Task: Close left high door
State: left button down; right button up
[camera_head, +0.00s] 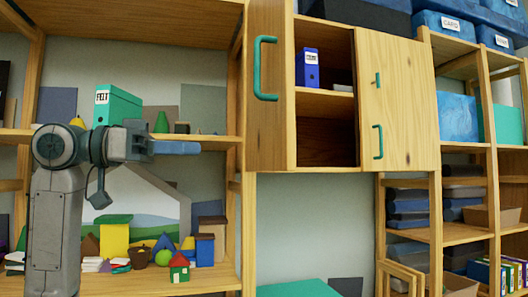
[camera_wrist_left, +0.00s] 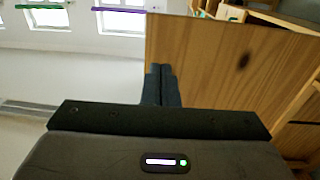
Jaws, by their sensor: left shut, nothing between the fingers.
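The wall cabinet's left high door (camera_head: 264,130) stands swung open, with a green handle (camera_head: 257,68) on its face. The cabinet's right door (camera_head: 410,105) looks closed. My left gripper (camera_head: 198,147) is shut and empty, pointing right, to the left of the open door in the head view. In the left wrist view the shut fingers (camera_wrist_left: 162,72) show in front of a wooden panel (camera_wrist_left: 225,65), which looks like the door; I cannot tell whether they touch it. My right gripper is not in view.
Inside the cabinet stands a blue binder (camera_head: 308,68). Shelves behind my left arm hold a green binder (camera_head: 118,104) and several toy blocks (camera_head: 205,249). More shelves with blue boxes (camera_head: 458,117) stand at the right.

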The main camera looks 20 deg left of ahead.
aim_at(281, 151)
pick_arm(q)
jog(key=p+x, duration=0.6)
jog(key=x, duration=0.6)
jog(key=shift+w+d+r+p, duration=0.15)
jog(key=shift+w+d+p, duration=0.1)
jog(key=shift+w+p, duration=0.15)
jog(key=shift+w+d, duration=0.2)
jog(key=shift+d, duration=0.3)
